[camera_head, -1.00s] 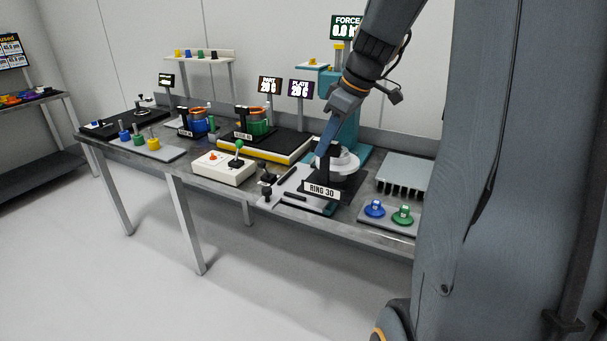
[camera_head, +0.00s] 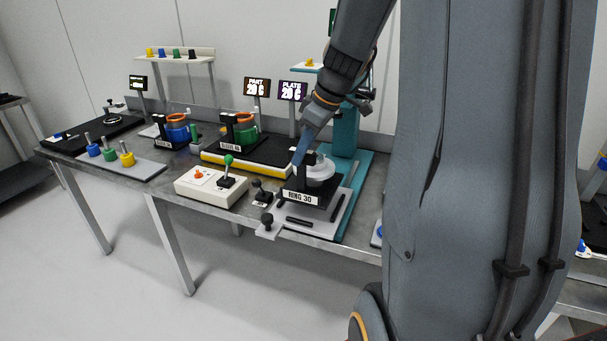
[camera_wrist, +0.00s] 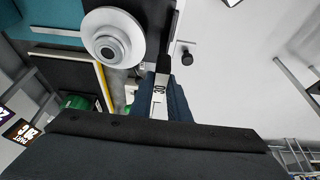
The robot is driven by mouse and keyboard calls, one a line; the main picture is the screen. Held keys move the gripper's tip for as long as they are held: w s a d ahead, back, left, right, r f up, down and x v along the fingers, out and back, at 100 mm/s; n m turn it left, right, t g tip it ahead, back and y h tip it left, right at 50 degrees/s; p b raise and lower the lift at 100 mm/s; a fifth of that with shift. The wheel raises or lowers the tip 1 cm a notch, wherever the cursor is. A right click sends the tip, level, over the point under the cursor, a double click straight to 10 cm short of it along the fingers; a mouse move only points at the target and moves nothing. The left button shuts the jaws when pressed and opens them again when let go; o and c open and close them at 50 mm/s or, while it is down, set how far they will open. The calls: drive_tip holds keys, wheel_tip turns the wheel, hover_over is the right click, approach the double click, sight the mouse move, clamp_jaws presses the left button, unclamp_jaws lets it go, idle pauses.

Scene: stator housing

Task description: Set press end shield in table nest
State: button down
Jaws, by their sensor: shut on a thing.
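My gripper (camera_head: 298,160) is at the holder's left side, beside the white part. In the wrist view my gripper (camera_wrist: 160,95) is shut on the holder's black upright (camera_wrist: 164,64). The nest under the holder is hidden.
The teal press column (camera_head: 345,135) stands just behind. A white box with a green-topped lever (camera_head: 211,186) and a black knob (camera_head: 267,219) are at the left and front. Black stands with blue (camera_head: 177,131) and green (camera_head: 245,132) parts are farther left. Open floor lies in front.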

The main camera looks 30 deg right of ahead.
drive_tip(key=shift+f+p, duration=0.55)
drive_tip(key=shift+f, duration=2.35)
drive_tip(key=c, duration=1.7)
unclamp_jaws()
drive_tip(key=shift+d+r, duration=0.1)
drive_tip(key=shift+r, duration=0.3)
drive_tip(key=b+v, duration=0.1)
drive_tip(key=v, duration=0.4)
drive_tip(key=b+v, duration=0.2)
drive_tip(key=v, duration=0.4)
drive_tip(key=shift+s, duration=0.2)
drive_tip(key=s+a+f+m+h, duration=0.1)
drive_tip(key=s+a+f+m, duration=0.1)
drive_tip(key=s+a+f, duration=0.2)
drive_tip(key=s+a+f+m+g+h, duration=0.1)
drive_tip(key=s+a+f+m, duration=0.2)
drive_tip(key=a+f, duration=0.3)
drive_tip(key=s+a+f+m+g, duration=0.1)
drive_tip(key=s+a+f+m, duration=0.1)
drive_tip(key=s+a+f, duration=0.2)
drive_tip(key=shift+s+a+f+m+h, duration=0.15)
drive_tip(key=shift+a+f, duration=0.2)
drive_tip(key=shift+a, duration=0.3)
drive_tip(key=shift+s+a+f+m+h, duration=0.1)
drive_tip(key=shift+a+f, duration=0.25)
drive_tip(key=shift+a, duration=0.3)
drive_tip(key=shift+s+a+f+m+h, duration=0.15)
drive_tip(key=shift+a+f, duration=0.2)
drive_tip(key=shift+a, duration=0.3)
